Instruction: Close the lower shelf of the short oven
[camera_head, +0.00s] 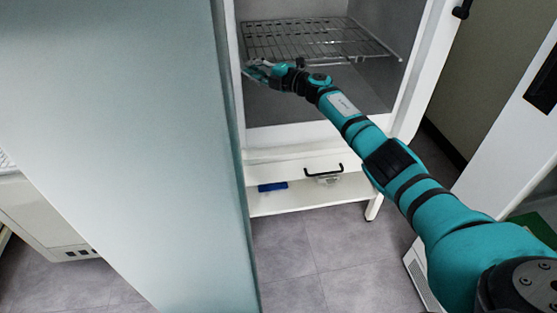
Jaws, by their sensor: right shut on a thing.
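The white oven cabinet (260,140) stands open in the upper middle of the head view. A wire shelf (320,38) lies level inside it and reaches toward the front of the opening. My right gripper (257,70) is at the left end of the shelf's front edge, shut on the wire shelf. The gripper and wrist hide part of that front edge. My left gripper is not in view.
A large pale door panel (150,120) fills the left and stands close to my right gripper. Below the chamber are a drawer front with a black handle (324,172) and a low white board (300,202) with a blue item (272,187). The floor (320,245) in front is clear.

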